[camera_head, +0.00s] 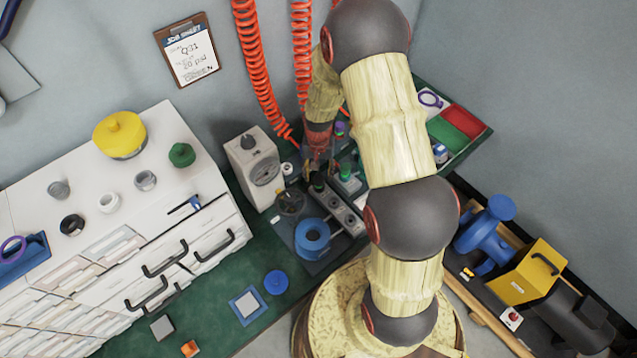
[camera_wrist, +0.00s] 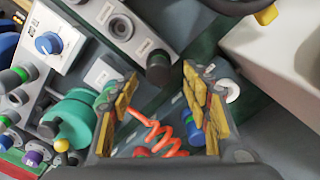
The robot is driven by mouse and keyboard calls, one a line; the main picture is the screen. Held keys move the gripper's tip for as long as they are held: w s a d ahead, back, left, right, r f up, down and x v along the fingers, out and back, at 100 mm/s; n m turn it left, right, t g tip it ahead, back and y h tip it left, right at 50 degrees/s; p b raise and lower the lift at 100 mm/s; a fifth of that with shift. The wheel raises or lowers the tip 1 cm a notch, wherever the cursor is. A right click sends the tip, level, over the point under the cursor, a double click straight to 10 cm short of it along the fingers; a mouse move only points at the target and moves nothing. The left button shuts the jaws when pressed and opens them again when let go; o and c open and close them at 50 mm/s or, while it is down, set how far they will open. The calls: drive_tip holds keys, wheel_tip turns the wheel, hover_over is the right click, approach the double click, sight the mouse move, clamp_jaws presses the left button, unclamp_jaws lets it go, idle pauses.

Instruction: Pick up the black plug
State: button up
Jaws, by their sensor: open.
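The black plug (camera_wrist: 158,68) is a short dark cylinder at the near end of a grey socket strip in the wrist view. It also shows in the head view (camera_head: 318,184), small and partly shaded, just below my gripper. My gripper (camera_head: 317,157) reaches down over the green bench. In the wrist view its two yellow-padded fingers (camera_wrist: 160,76) are apart, with the plug seen in the gap at their tips. Nothing is held between them. I cannot tell how far the plug is from the fingertips.
The grey socket strip (camera_head: 345,213) has several round holes. Orange coiled hoses (camera_head: 252,60) hang behind. A green part (camera_wrist: 72,122) sits left in the wrist view.

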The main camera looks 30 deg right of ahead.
sight(319, 177)
wheel_tip(319, 177, down, 3)
drive_tip(key=shift+s+f+b, duration=0.1)
drive_tip(key=shift+b, duration=0.3)
drive_tip(key=c, duration=0.3)
clamp_jaws()
